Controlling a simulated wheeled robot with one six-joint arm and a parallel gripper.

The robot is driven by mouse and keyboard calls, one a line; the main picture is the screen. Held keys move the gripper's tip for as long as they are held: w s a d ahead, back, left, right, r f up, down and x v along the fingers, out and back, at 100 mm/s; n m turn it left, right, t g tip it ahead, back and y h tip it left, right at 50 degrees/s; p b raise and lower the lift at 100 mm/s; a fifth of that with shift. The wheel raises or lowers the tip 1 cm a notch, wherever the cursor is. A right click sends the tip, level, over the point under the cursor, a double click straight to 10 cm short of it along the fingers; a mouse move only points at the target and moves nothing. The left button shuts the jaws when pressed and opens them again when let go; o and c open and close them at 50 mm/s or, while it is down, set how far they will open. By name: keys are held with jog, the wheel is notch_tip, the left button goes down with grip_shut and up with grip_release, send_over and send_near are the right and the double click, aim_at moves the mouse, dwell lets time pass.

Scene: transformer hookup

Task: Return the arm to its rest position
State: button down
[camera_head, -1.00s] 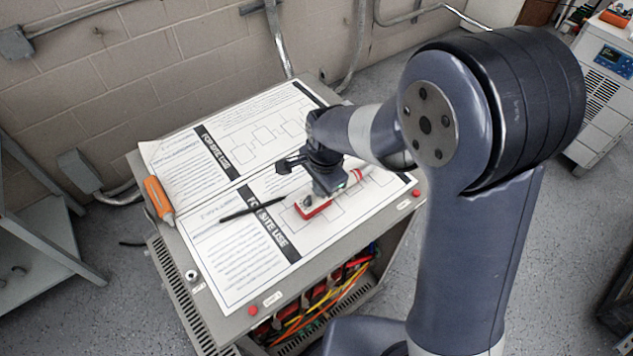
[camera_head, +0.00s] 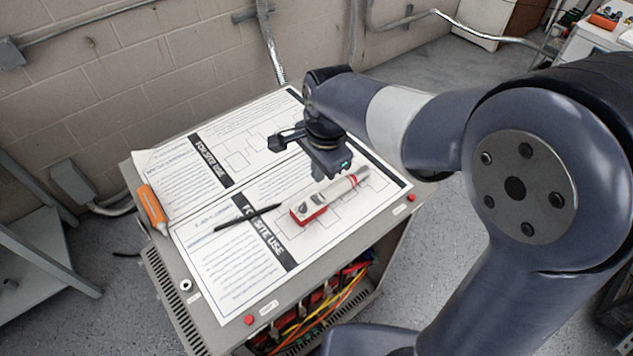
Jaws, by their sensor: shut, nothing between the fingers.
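My gripper (camera_head: 329,165) is above the right half of the paper-covered cabinet top, just behind a red and white tool (camera_head: 330,199). The gripper appears shut and empty, apart from the tool. My arm (camera_head: 430,125) reaches in from the right side of the picture, with its large joint close to the camera. The tool lies on the printed sheets, its red end towards the lower left.
The cabinet (camera_head: 222,335) carries printed sheets (camera_head: 215,255), a black pen (camera_head: 247,217) and an orange-handled tool (camera_head: 152,206). Coloured cables (camera_head: 315,312) show in its open front. A grey shelf (camera_head: 35,235) stands at left, a block wall behind. Open floor lies at the back right.

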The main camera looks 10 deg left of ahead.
jog(key=shift+s+d+r, duration=0.1)
jog(key=shift+r, duration=0.7)
jog(key=f, duration=0.5)
jog(key=shift+w+a+f, duration=0.3)
jog(key=shift+a+f, duration=0.1)
jog(key=shift+w+a+f+b, duration=0.2)
jog(key=shift+w+a+b, duration=0.2)
jog(key=shift+b, duration=0.3)
notch_tip(320, 180, up, 9)
jog(key=s+d, duration=0.1)
jog(key=shift+s+d, duration=0.15)
jog(key=shift+d, duration=0.1)
